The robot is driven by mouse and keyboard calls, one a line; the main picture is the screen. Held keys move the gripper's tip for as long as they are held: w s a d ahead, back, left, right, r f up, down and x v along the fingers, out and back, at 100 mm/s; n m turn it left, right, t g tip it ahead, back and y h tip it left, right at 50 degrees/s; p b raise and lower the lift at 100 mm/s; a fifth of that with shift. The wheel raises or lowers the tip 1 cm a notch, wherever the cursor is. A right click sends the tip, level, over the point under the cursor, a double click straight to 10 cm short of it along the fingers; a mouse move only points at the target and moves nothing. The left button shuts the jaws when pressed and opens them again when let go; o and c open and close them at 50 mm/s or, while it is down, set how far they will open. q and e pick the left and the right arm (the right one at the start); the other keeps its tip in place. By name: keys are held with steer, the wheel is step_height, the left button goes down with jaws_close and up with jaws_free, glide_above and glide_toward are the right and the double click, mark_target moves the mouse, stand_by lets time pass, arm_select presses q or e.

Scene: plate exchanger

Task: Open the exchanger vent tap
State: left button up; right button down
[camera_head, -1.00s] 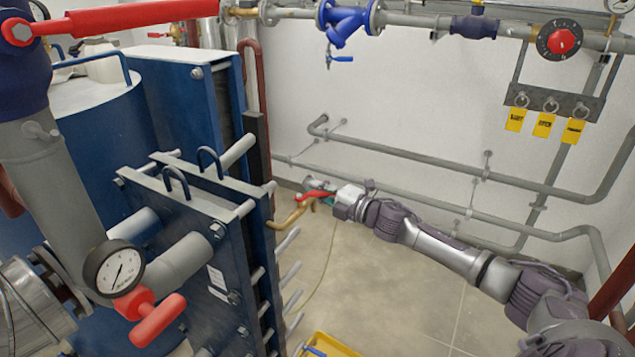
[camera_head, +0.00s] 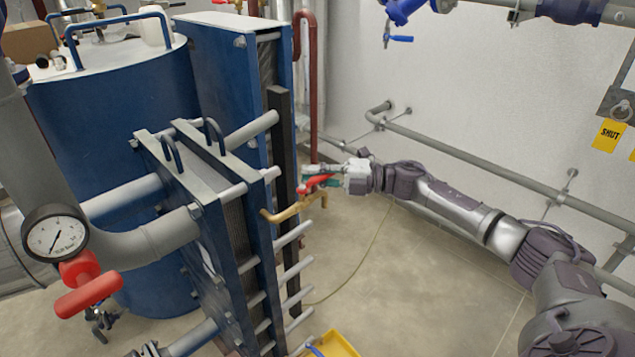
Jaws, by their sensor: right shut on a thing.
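The vent tap (camera_head: 284,213) is a brass tap with a red handle (camera_head: 315,183). It sticks out to the right from the blue plate exchanger (camera_head: 205,218). My right gripper (camera_head: 320,178) comes in from the right and is shut on the red handle. The fingers partly hide the handle, so its exact angle is hard to tell. My left gripper is not in the picture.
A pressure gauge (camera_head: 55,233) and a red T-shaped handle (camera_head: 88,285) are at the left. A yellow tray (camera_head: 335,345) stands on the floor below the tap. Grey pipes (camera_head: 480,165) run along the right wall. A thin hose (camera_head: 365,255) lies on the floor.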

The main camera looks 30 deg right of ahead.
steer(key=shift+w+f+g, duration=0.15)
steer(key=shift+f+g, duration=0.05)
steer(key=shift+g, duration=0.1)
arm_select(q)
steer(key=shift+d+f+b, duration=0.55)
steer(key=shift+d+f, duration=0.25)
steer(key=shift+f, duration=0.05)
arm_select(e)
steer(key=shift+a+r+n+g+y, duration=0.15)
steer(key=shift+n+g+y, duration=0.35)
steer(key=shift+n, duration=0.1)
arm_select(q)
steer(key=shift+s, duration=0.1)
arm_select(e)
steer(key=c, duration=1.1)
jaws_free()
steer(key=shift+w, duration=0.1)
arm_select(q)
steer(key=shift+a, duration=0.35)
